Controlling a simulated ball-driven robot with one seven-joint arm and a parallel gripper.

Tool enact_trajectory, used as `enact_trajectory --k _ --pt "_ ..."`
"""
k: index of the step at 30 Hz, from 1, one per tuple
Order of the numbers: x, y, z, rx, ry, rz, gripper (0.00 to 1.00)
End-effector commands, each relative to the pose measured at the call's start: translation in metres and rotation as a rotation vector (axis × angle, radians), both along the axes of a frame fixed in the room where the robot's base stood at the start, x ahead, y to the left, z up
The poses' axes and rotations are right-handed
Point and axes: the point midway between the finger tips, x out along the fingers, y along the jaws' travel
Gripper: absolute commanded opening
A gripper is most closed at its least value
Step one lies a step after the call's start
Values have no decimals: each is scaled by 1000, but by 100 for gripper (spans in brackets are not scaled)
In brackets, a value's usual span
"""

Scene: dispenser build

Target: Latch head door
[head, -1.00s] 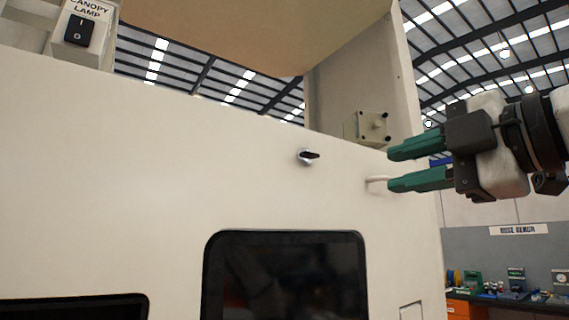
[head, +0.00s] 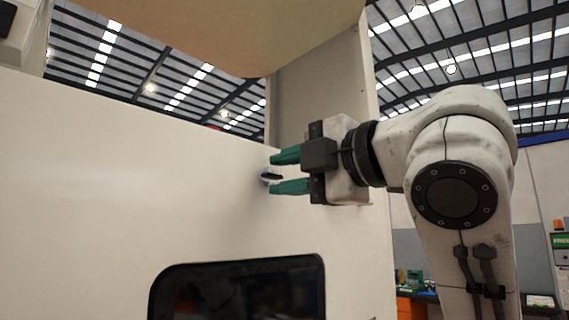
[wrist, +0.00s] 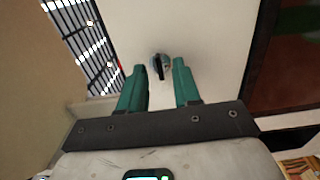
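The head door (head: 130,180) is a large cream panel filling the left and middle of the head view. Its latch (head: 269,177) is a small dark turn handle on a pale round base near the upper right of the panel. My gripper (head: 273,173) has green fingers and reaches in from the right, its tips at the latch. In the wrist view the latch (wrist: 161,66) shows between and slightly beyond the two fingertips, with the dark handle lengthwise between them. The fingers are apart, and I cannot tell whether either touches the handle.
A dark window (head: 240,290) is set in the panel below the latch. A beige canopy (head: 190,30) overhangs above, with a grey upright (head: 320,95) behind my gripper. A bench with equipment (head: 415,290) stands far off at the lower right.

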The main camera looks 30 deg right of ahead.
Motion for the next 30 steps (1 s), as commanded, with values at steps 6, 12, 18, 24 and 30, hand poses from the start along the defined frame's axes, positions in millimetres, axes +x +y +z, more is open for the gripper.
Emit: enact_trajectory --k 6,12,18,24,30 --pt "7 2 0 0 0 -1 32" --pt "7 2 -1 0 0 -1 31" --pt "7 2 0 0 0 -1 12" --pt "7 2 -1 0 0 -1 0" --pt "7 2 -1 0 1 -1 0"
